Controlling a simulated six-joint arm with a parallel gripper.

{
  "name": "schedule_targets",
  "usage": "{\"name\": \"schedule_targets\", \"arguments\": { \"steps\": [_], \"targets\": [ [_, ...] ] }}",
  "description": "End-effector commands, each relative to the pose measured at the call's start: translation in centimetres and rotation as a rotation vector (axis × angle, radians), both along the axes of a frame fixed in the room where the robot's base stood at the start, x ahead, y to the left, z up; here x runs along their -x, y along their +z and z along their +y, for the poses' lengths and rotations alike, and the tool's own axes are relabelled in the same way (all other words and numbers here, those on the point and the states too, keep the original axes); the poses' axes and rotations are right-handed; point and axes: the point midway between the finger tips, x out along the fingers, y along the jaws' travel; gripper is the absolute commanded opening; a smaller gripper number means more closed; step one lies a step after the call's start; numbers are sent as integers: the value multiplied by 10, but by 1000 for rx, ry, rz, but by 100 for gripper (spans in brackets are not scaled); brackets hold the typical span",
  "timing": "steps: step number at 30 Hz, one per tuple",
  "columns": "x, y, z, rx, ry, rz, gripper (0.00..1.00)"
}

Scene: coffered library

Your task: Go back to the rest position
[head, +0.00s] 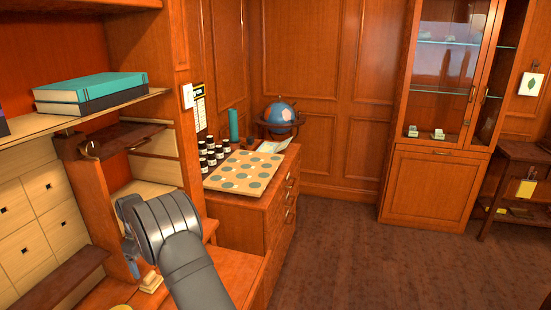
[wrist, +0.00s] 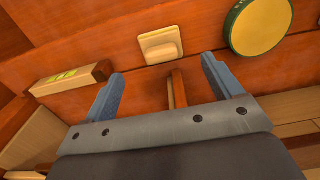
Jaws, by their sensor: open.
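My gripper (wrist: 162,68) is open in the wrist view, with its two blue-grey fingers spread apart. In the gap between them a narrow wooden piece (wrist: 178,88) shows; I cannot tell how far off it is, and neither finger visibly grips it. In the head view my grey arm reaches up from the bottom, and my gripper (head: 128,232) is at its far end, beside the wooden cabinet with small drawers (head: 30,225). Its fingers are mostly hidden there by the wrist.
A shelf (head: 110,108) with books (head: 90,88) overhangs at left. A chest (head: 262,212) bears a dotted board (head: 246,172), bottles and a globe (head: 280,117).

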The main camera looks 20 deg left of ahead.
Motion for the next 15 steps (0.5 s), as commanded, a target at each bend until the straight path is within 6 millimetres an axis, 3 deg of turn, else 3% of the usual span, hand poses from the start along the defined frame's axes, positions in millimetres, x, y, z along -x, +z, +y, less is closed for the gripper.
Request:
{"name": "schedule_targets", "arguments": {
  "steps": [12,14,15],
  "targets": [
    [0,-85,-1,3,0,2,85],
    [0,-95,0,1,0,1,85],
    [-1,-81,1,-4,0,-3,85]
  ]
}}
